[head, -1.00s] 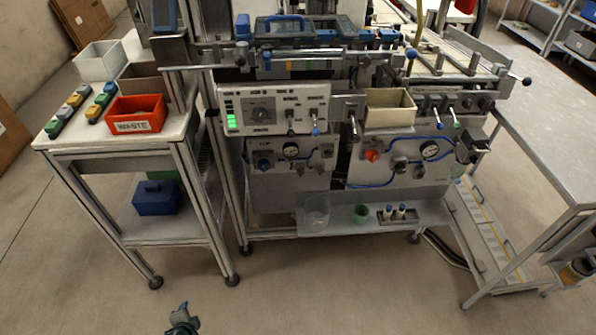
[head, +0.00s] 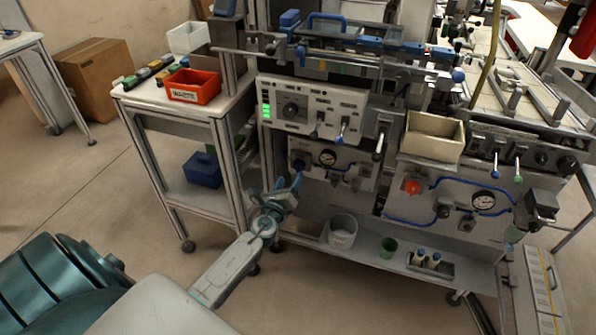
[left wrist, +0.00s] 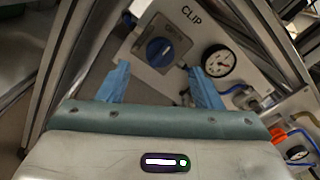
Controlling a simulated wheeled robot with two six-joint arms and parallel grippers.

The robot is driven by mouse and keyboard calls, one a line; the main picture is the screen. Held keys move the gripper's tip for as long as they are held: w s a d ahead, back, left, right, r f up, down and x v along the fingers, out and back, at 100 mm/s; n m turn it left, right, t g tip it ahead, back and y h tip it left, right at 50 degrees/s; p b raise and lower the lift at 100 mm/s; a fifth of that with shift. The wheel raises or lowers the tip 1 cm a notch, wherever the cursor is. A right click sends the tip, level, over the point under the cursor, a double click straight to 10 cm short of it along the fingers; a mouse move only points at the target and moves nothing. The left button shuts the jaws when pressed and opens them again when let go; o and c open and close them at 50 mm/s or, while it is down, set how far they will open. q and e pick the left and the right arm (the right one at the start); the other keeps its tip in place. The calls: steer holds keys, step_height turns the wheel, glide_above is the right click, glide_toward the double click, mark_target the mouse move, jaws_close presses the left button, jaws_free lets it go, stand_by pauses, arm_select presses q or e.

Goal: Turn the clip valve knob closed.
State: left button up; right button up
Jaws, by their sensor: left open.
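The clip valve knob is a round blue knob (left wrist: 159,49) on a grey square plate, beside the word CLIP on a white panel in the left wrist view. It also shows small in the head view (head: 299,161), just above my left gripper (head: 288,183). In the left wrist view my left gripper (left wrist: 162,84) is open, its two blue fingers pointing at the panel on either side of the knob's lower area. The fingers appear apart from the knob, with nothing between them. My right gripper is in neither current view.
A pressure gauge (left wrist: 218,62) sits right of the knob. An orange-red knob (head: 413,187) is on the neighbouring panel. A metal frame post (head: 225,165) stands left of my gripper. Below, a shelf holds a clear beaker (head: 342,232) and a green cup (head: 388,247).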

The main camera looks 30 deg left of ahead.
mark_target(297, 169)
arm_select(q)
steer(key=x, duration=0.4)
steer(key=shift+w, duration=0.25)
steer(key=shift+w+a+b, duration=0.1)
steer(key=shift+w+b, duration=0.2)
steer(key=shift+w, duration=0.35)
arm_select(e)
steer(key=shift+w+r, duration=0.55)
steer(key=shift+r, duration=0.35)
arm_select(q)
steer(key=shift+c, duration=0.5)
steer(key=c, duration=0.7)
steer(key=shift+c, duration=0.9)
arm_select(e)
steer(key=shift+s+f, duration=0.2)
steer(key=shift+f, duration=0.1)
